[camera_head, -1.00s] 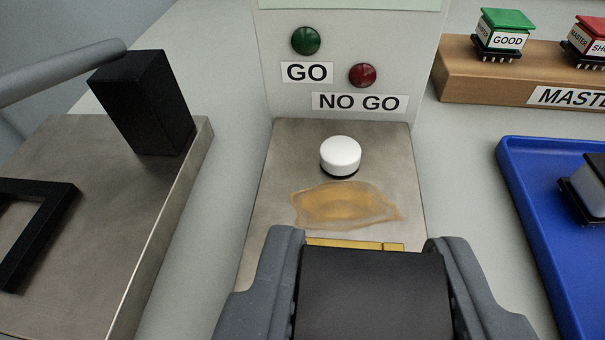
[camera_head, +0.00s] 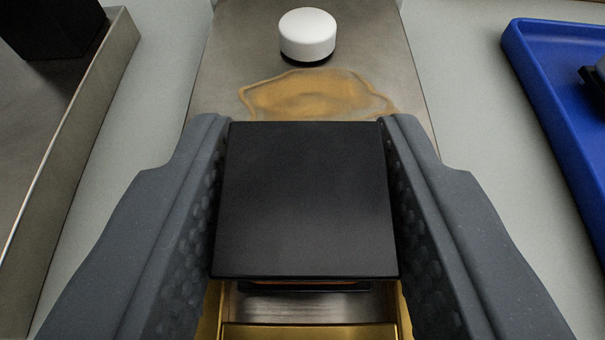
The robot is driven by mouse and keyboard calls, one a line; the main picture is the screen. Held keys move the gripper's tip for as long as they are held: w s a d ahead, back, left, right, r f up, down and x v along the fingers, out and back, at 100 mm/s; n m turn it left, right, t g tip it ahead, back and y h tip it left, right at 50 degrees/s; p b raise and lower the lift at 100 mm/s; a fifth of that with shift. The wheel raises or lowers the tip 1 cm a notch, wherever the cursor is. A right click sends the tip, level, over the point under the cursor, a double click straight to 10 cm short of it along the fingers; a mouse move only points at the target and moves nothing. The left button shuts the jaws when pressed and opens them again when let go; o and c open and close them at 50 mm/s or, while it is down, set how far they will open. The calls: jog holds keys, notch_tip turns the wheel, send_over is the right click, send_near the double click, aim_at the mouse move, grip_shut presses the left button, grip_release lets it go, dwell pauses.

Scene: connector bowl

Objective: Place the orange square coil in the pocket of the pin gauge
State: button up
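The orange square coil (camera_head: 305,200) shows as a flat black square top, with a thin orange strip under its near edge. My gripper (camera_head: 303,124) has one grey finger against each side of it and holds it level. The gold-edged pocket (camera_head: 308,331) of the pin gauge (camera_head: 215,75) shows below and on the near side of the coil. The coil covers most of the pocket. I cannot tell whether its underside is above the pocket or in it. The pins are hidden.
A white round button (camera_head: 307,35) stands on the gauge plate beyond a brownish stain (camera_head: 315,96). A blue tray (camera_head: 560,110) lies at the right.

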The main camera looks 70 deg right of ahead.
jog(key=shift+o, duration=1.2)
jog(key=shift+r, duration=0.2)
jog(key=p+v, duration=0.2)
jog(key=v, duration=1)
